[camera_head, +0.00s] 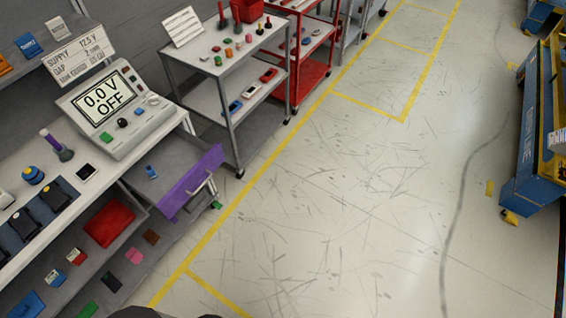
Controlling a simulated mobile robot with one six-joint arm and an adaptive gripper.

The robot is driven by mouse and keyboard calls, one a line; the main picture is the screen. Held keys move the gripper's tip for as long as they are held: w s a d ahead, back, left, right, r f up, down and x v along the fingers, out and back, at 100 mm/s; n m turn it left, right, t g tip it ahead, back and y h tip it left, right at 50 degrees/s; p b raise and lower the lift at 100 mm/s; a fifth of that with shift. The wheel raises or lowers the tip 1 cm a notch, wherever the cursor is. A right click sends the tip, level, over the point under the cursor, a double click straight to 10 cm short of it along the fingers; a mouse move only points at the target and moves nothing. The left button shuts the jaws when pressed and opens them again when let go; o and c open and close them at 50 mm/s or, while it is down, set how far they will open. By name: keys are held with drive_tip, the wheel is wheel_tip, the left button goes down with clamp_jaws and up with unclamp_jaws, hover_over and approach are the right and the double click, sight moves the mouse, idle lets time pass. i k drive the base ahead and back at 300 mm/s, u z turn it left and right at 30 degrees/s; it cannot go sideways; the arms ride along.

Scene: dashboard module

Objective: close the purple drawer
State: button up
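The purple drawer (191,184) is under the workbench (96,182) at the left of the head view. It is pulled out, with its grey tray showing between the bench and the purple front. A pale bar handle (205,190) is on the outer side of the front. A small blue object (152,172) lies in the drawer. My gripper is not in view, and nothing is seen touching the drawer.
A meter (118,108) reading "0.0 V OFF" stands on the bench above the drawer. A grey cart (225,70) and a red cart (310,62) stand beyond. Blue machinery (535,160) is at the far right. The floor (350,210) between is clear.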

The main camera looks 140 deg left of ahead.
sight(183, 163)
drive_tip(key=u, duration=2.3)
drive_tip(key=i, duration=0.1)
drive_tip(key=u, duration=2.95)
